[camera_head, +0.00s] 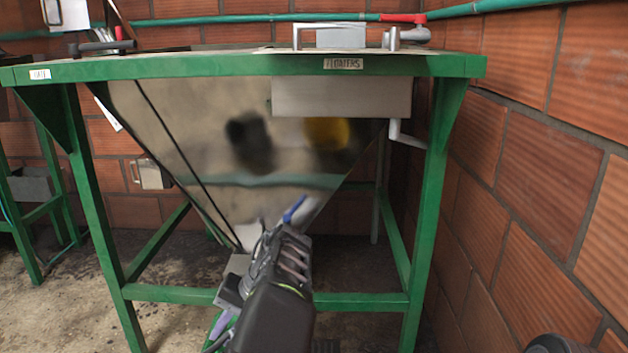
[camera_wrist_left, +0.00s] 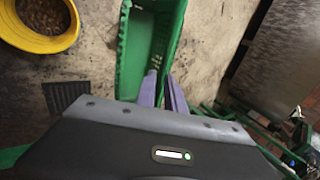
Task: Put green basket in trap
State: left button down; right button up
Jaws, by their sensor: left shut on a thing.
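The green basket (camera_wrist_left: 138,52) shows in the left wrist view as a long, open green container. A small part of it shows low in the head view, mostly behind my arm. My left gripper (camera_wrist_left: 163,88) has purple fingers and is shut on the basket's near end. In the head view my left arm reaches forward beneath a metal hopper (camera_head: 190,120), and a purple finger shows near the bottom. No part is clearly marked as the trap; the hopper's narrow lower end (camera_head: 246,238) is just beyond my wrist. My right gripper is not in view.
A green steel frame (camera_head: 427,215) carries the hopper, with a low crossbar (camera_head: 170,293) in front. A brick wall (camera_head: 540,150) stands close on the right. A yellow bowl (camera_wrist_left: 68,42) with brown contents and a dark floor grate (camera_wrist_left: 68,95) lie left of the basket in the wrist view.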

aim_at(341, 110)
jog(key=k+j, duration=0.1)
jog(key=j, duration=0.3)
jog(key=k+j, duration=0.15)
jog(key=j, duration=0.3)
jog(key=k+j, duration=0.1)
jog(key=j, duration=0.3)
jog(key=k+j, duration=0.1)
jog(key=j, duration=0.3)
jog(key=j+z, duration=0.2)
jog(key=z, duration=1.9)
jog(key=k+l, duration=0.05)
jog(key=l, duration=0.05)
